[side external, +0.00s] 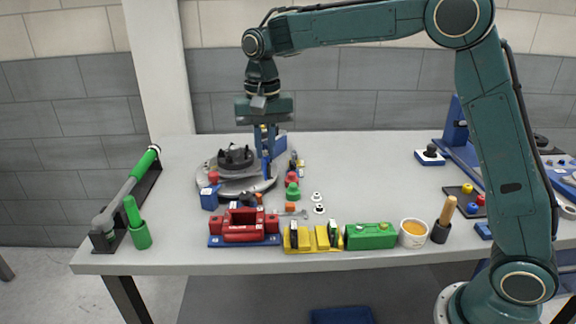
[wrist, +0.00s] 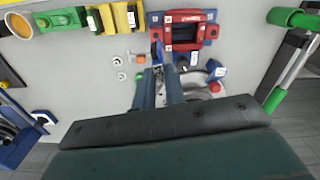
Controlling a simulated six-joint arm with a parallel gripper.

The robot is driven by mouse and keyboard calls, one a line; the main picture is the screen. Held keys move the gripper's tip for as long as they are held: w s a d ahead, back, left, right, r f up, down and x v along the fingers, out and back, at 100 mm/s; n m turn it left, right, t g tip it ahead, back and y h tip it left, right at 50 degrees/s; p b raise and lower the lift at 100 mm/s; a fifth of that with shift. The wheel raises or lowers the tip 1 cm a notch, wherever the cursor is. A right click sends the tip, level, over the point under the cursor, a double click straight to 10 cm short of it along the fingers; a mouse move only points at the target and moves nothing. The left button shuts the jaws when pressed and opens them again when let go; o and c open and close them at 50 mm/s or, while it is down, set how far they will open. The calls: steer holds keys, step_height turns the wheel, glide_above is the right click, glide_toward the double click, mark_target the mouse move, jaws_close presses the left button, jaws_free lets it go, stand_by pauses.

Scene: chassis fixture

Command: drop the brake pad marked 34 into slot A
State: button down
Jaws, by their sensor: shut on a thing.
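My gripper (side external: 267,172) points down beside the round grey disc, above the table, and also shows in the wrist view (wrist: 162,74). It is shut on a small part, mostly hidden by the fingers; a blue piece (wrist: 157,52) shows at the fingertips in the wrist view. No mark on it is readable, so I cannot confirm the number 34. A red and blue fixture (side external: 244,240) with white tags stands at the front of the table, also in the wrist view (wrist: 184,48). Its tag letters are too small to read, and I cannot tell which slot is A.
A yellow rack with black pieces (side external: 305,249), a green box (side external: 370,236) and a cup (side external: 412,233) line the front edge. The grey disc (side external: 205,176) carries a dark hub. Small loose parts lie between.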

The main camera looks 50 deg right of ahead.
steer(key=w+a+f+m, duration=0.1)
steer(key=w+f+m, duration=0.1)
steer(key=m, duration=0.8)
steer(key=w+a+f+m, duration=0.2)
steer(key=w+f+m, duration=0.1)
steer(key=m, duration=0.7)
steer(key=shift+a+f, duration=0.15)
steer(key=shift+f, duration=0.25)
steer(key=shift+f, duration=0.1)
steer(key=shift+f, duration=2.15)
steer(key=shift+f, duration=0.2)
steer(key=shift+f, duration=1.15)
steer(key=shift+f, duration=0.15)
steer(key=shift+f, duration=0.6)
